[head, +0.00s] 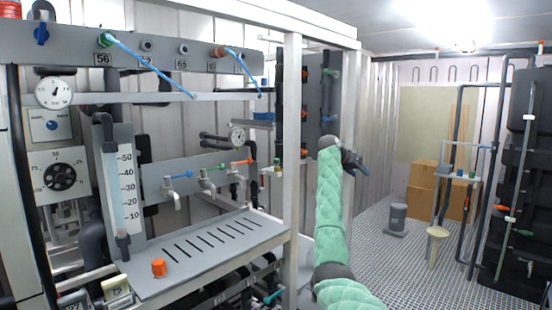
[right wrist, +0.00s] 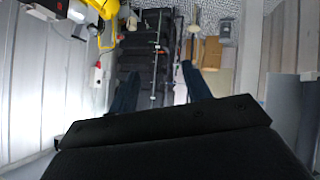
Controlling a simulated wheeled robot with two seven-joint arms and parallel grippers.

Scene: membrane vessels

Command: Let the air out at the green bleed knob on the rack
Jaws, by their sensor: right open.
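The rack has a grey top panel (head: 130,48) with a row of ports. A green knob-like fitting (head: 105,40) with a blue tube sits above the label 56. A green-handled tap (head: 207,180) is in the middle of the lower tap row. I cannot tell for sure which green part is the bleed knob. My right gripper (head: 355,163) is raised at the end of the green-sleeved arm, right of the rack's post and apart from the rack. In the right wrist view its two dark fingers (right wrist: 160,88) are spread with nothing between them. My left gripper is not in view.
The white upright post (head: 292,140) stands between my right arm and the rack. An orange cap (head: 158,268) sits on the slotted shelf (head: 200,250). Cardboard boxes (head: 422,190), a grey canister (head: 397,218) and a black tank rack (head: 520,180) stand at the right.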

